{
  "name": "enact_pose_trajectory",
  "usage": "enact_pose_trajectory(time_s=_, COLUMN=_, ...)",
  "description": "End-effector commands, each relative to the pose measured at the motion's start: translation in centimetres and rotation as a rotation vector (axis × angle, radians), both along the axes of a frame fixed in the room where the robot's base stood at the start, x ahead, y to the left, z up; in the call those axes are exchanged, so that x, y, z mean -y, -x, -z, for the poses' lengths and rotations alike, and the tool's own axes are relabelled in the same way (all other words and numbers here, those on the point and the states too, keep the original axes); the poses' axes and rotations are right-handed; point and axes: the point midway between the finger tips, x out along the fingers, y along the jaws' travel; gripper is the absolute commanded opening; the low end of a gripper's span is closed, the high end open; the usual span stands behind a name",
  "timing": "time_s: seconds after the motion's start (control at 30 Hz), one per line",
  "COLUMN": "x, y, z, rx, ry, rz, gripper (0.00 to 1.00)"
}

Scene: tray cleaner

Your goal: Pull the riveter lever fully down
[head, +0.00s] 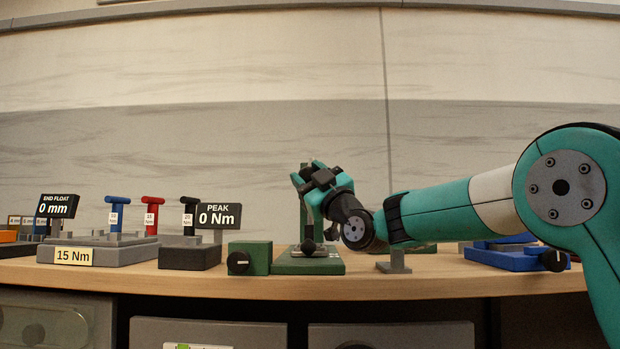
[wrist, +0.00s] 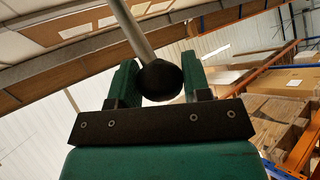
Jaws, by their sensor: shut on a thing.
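The riveter stands on the bench in the head view, with a green base (head: 308,264) and a green upright behind my gripper. Its lever shows in the wrist view as a grey rod (wrist: 134,32) ending in a black ball knob (wrist: 159,80). My gripper (head: 309,181) is raised above the base, in front of the upright. In the wrist view its two green fingers stand on either side of the knob, shut on it. In the head view my gripper hides much of the lever and the upper riveter, so the lever's exact angle is hard to tell.
A green box with a black dial (head: 250,258) sits just left of the riveter. Further left are a "PEAK 0 Nm" display (head: 218,215) and a grey tool stand (head: 97,249). A small grey stand (head: 394,263) and a blue fixture (head: 505,258) are to the right.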

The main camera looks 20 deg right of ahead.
Motion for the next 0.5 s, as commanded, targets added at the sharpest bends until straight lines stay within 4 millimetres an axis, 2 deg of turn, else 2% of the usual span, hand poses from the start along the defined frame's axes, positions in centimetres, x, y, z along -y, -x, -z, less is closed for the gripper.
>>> enact_pose_trajectory(time_s=0.13, x=0.00, y=-0.17, z=0.27, rx=-0.008, ry=0.003, rz=0.001, gripper=0.01)
enact_pose_trajectory(time_s=0.17, x=0.00, y=-0.17, z=0.27, rx=-0.008, ry=0.003, rz=0.001, gripper=0.46)
enact_pose_trajectory(time_s=0.27, x=0.02, y=-0.15, z=0.23, rx=-0.006, ry=0.002, rz=0.001, gripper=0.69)
enact_pose_trajectory(time_s=0.5, x=0.04, y=-0.07, z=0.12, rx=-0.003, ry=0.001, rz=0.001, gripper=0.69)
